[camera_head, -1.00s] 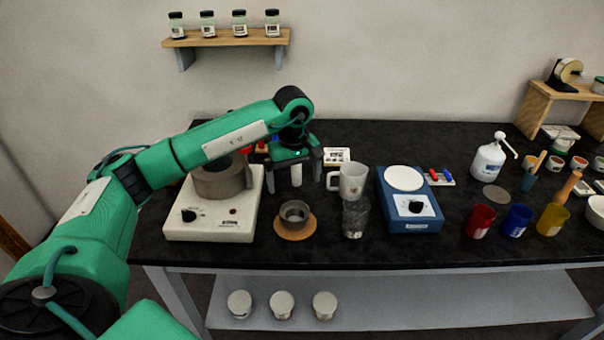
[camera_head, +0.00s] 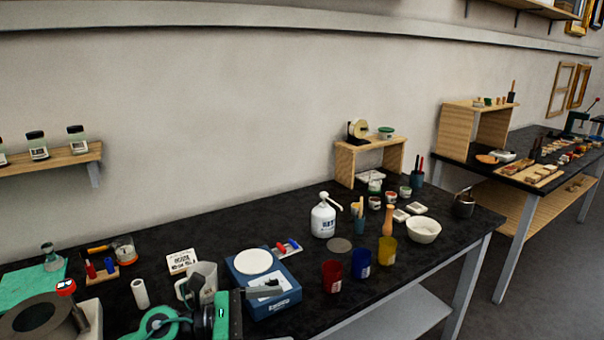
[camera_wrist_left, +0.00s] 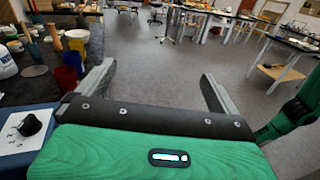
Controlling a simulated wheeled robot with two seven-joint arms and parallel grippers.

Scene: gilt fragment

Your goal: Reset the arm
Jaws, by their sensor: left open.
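My left arm (camera_head: 160,322) is green and enters low in the head view. My right gripper is in neither current view.
Open floor (camera_wrist_left: 160,60) lies past the fingers in the wrist view.

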